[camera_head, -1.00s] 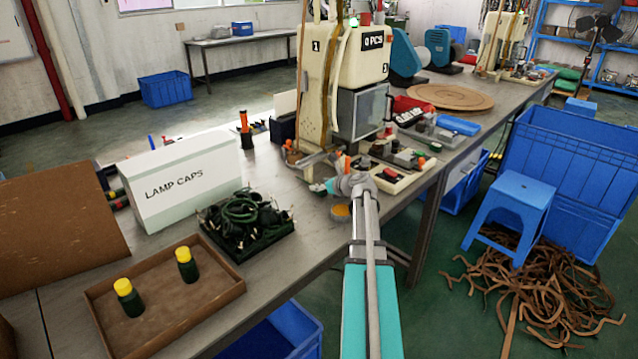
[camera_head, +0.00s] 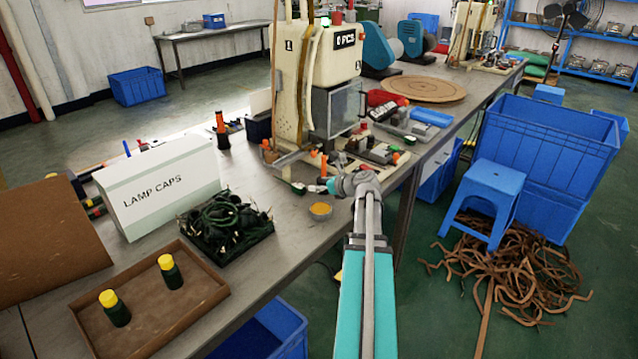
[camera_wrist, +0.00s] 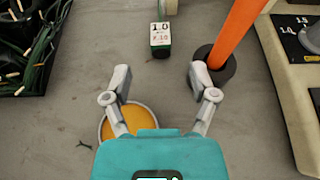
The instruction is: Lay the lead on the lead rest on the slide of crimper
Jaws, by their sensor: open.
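The leads (camera_head: 222,215) are a tangle of dark green wires in a black tray on the bench. Some show at the upper left of the wrist view (camera_wrist: 42,45), with pale ends. My gripper (camera_wrist: 161,75) is open, with nothing between its fingers, low over the bench. In the head view it is (camera_head: 317,187) to the right of the tray, beside the crimper. The crimper (camera_head: 335,55) is the cream machine marked 1 and 0 PCS. I cannot make out its lead rest or slide for sure.
A green block (camera_wrist: 160,38) with a white label lies ahead of my fingers. An orange post (camera_wrist: 238,30) on a black base stands close to the right fingertip. A yellow-filled dish (camera_head: 320,210) is beside my gripper. A LAMP CAPS box (camera_head: 160,187) stands left.

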